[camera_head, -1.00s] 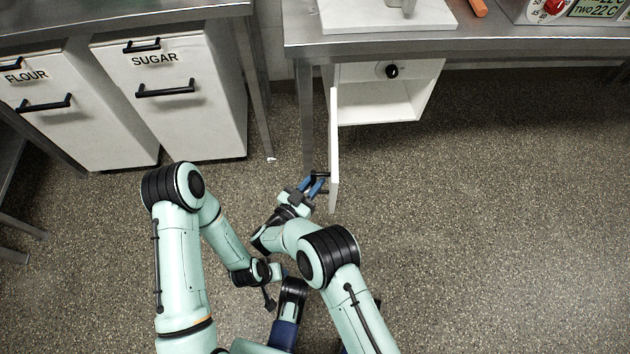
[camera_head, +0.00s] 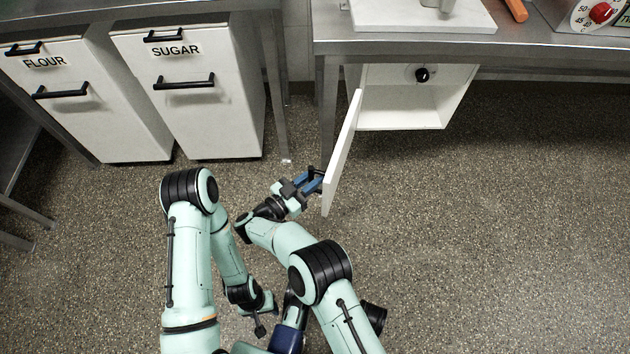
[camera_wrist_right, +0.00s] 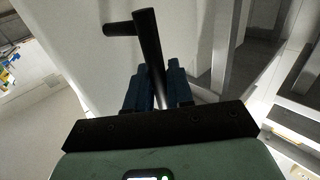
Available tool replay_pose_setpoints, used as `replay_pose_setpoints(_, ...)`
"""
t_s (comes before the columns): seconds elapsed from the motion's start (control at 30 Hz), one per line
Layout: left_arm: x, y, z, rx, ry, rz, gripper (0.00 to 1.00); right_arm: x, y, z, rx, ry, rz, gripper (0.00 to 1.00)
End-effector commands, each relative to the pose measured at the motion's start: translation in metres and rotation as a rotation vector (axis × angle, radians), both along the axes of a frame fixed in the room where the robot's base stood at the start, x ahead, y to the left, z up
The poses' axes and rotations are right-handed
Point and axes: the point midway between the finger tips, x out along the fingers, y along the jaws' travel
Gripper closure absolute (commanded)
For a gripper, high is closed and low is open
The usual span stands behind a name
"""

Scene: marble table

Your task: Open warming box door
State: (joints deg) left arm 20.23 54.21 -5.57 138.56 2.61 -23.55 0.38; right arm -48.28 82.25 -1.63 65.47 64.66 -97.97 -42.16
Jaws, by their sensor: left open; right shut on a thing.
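The white warming box (camera_head: 401,121) hangs under the steel counter, with a black knob (camera_head: 422,75) inside. Its door (camera_head: 342,158) stands wide open on the left side, angled out toward me and a little left. My right gripper (camera_head: 312,181) is at the door's outer face, shut on its black handle. In the right wrist view, the handle (camera_wrist_right: 147,40) passes down between the blue fingers (camera_wrist_right: 158,85). My left gripper (camera_head: 260,318) is low in the head view, open, apart from the door; its fingers are small and hard to make out.
Flour (camera_head: 88,105) and sugar (camera_head: 205,105) bins stand at the left. A counter leg (camera_head: 329,110) is close beside the door hinge. A white board (camera_head: 425,15) lies on the counter. The speckled floor to the right is clear.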

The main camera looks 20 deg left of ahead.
Motion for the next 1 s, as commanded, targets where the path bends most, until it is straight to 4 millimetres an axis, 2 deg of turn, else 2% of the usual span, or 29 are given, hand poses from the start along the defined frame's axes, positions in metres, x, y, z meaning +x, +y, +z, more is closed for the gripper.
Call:
replay_pose_setpoints(0.4,-0.0029,0.0008,-0.001,0.0,0.009,0.001,0.44,-0.0021,0.0023,-0.0021,0.002,0.012,-0.003,1.0)
replay_pose_setpoints(0.43,-0.0028,0.0008,-0.001,0.0,0.009,0.001,0.44,-0.0022,0.0024,-0.0021,0.002,0.012,-0.003,0.75)
replay_pose_setpoints(0.47,-0.0028,0.0007,-0.001,0.0,0.009,0.001,0.44,-0.0022,0.0024,-0.0021,0.002,0.012,-0.003,0.65)
replay_pose_setpoints(0.5,-0.0027,0.0008,-0.001,0.0,0.009,0.001,0.44,-0.0022,0.0024,-0.0019,0.001,0.011,-0.003,0.62)
replay_pose_setpoints(1.0,-0.0022,0.0008,-0.0003,0.001,0.007,0.001,0.44,-0.001,0.0013,0.0001,0.001,0.004,-0.002,0.62)
